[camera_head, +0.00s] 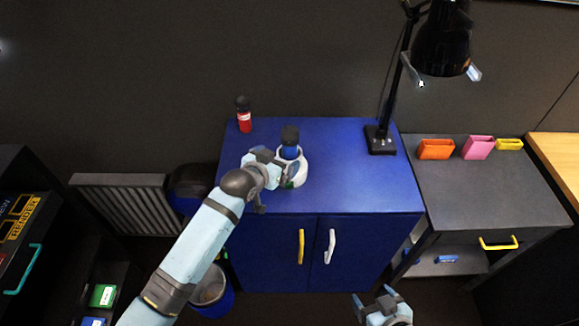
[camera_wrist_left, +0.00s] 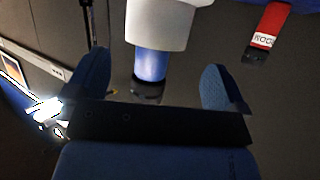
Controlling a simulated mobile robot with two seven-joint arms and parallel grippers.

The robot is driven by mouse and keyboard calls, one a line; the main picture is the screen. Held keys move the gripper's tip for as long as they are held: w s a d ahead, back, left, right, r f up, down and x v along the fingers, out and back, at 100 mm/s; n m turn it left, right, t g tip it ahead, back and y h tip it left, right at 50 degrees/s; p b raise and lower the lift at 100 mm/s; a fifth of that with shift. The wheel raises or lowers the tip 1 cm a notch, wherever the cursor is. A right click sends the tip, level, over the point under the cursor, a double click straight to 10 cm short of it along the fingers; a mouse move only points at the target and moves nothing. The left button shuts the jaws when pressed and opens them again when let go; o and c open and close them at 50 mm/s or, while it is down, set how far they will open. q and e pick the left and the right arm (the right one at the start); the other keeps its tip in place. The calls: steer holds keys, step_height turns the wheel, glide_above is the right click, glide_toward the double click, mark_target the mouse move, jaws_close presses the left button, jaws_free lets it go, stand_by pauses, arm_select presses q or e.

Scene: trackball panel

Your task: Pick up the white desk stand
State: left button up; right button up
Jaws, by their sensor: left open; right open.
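The white desk stand (camera_head: 301,172) is on top of the blue cabinet, with a blue, black-topped piece (camera_head: 290,147) rising from it. My left gripper (camera_head: 279,170) is open at the stand's left side and hides part of it. In the left wrist view, the white stand (camera_wrist_left: 158,22) and its blue piece (camera_wrist_left: 151,64) appear between the two spread fingers of my left gripper (camera_wrist_left: 155,68), with gaps on both sides. My right gripper (camera_head: 374,298) is open and empty, low in front of the cabinet.
A red bottle (camera_head: 244,121) with a dark cap stands at the cabinet's back left. A black lamp (camera_head: 381,139) stands at its back right. The blue cabinet top (camera_head: 350,187) is clear right of the stand. A grey side table (camera_head: 487,184) holds orange, pink and yellow holders.

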mark_target(285, 157)
arm_select(q)
steer(key=shift+f+p+x, duration=0.2)
steer(key=shift+p+x, duration=0.1)
steer(key=shift+x, duration=2.7)
steer(key=shift+s+d, duration=0.15)
steer(key=shift+s, duration=0.05)
steer(key=c, duration=1)
steer(key=shift+r, duration=0.1)
step_height(285, 157, up, 20)
steer(key=shift+b, duration=0.4)
